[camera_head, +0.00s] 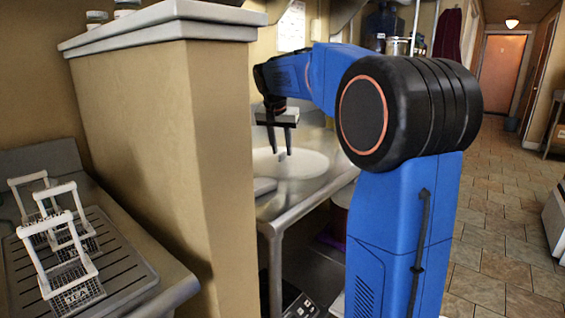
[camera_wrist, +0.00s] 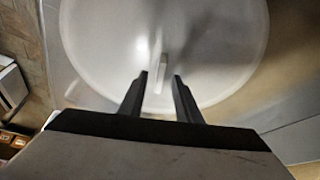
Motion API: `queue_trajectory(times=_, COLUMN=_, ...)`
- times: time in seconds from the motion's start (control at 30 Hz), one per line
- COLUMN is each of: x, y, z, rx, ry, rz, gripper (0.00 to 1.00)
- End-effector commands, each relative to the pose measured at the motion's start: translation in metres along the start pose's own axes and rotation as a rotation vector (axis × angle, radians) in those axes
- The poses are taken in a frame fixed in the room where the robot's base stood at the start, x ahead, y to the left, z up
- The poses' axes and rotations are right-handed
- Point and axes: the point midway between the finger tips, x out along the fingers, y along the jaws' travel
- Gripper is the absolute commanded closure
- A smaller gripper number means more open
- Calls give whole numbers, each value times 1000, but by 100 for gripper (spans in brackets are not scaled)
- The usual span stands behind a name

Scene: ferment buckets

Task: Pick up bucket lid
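The bucket lid (camera_head: 305,163) is a white round disc lying on a steel counter. In the wrist view the lid (camera_wrist: 100,45) fills the upper middle, with a small pale upright handle (camera_wrist: 158,72) near its centre. My gripper (camera_head: 281,153) points down above the lid in the head view. In the wrist view my gripper (camera_wrist: 160,76) has its two dark fingers apart, and the handle appears between the fingertips. Whether the fingers are at the handle's height cannot be told. No contact shows, and nothing is gripped. Anything beneath the lid is hidden.
A tan partition wall (camera_head: 150,130) stands left of the steel counter (camera_head: 290,200). White-handled tea baskets (camera_head: 70,265) sit on a grooved tray at the left. Shelves with containers (camera_head: 385,30) are behind my arm. The tiled floor (camera_head: 500,230) at the right is open.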

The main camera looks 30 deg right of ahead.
Motion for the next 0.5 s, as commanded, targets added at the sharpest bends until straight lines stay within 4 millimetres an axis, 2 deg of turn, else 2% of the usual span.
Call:
queue_trajectory(times=0.13, x=11, y=0, z=0, rx=0, ry=0, rz=0, gripper=70)
queue_trajectory(times=0.37, x=12, y=0, z=0, rx=0, ry=0, rz=0, gripper=70)
queue_trajectory(times=0.4, x=12, y=0, z=0, rx=0, ry=0, rz=0, gripper=74)
queue_trajectory(times=0.5, x=12, y=0, z=0, rx=0, ry=0, rz=0, gripper=98)
